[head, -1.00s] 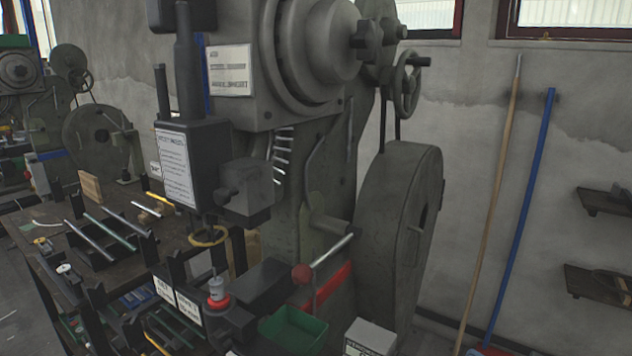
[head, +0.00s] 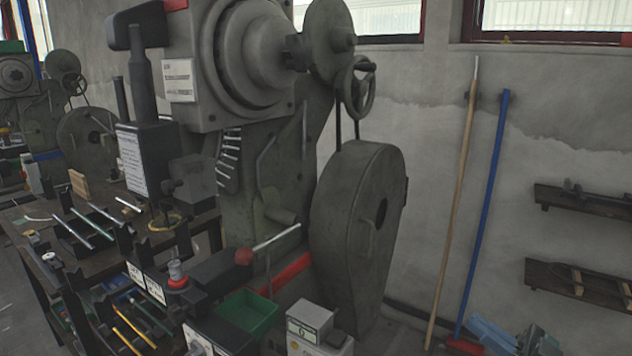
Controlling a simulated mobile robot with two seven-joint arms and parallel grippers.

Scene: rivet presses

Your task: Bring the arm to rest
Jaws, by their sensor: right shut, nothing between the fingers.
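My left gripper is not in the view.
A large grey press (head: 358,240) stands in the middle. A wooden pole (head: 455,190) and a blue pole (head: 487,200) lean on the wall. Wall shelves (head: 580,285) are at the right. A green bin (head: 250,315) and a white box (head: 310,320) are low in front.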

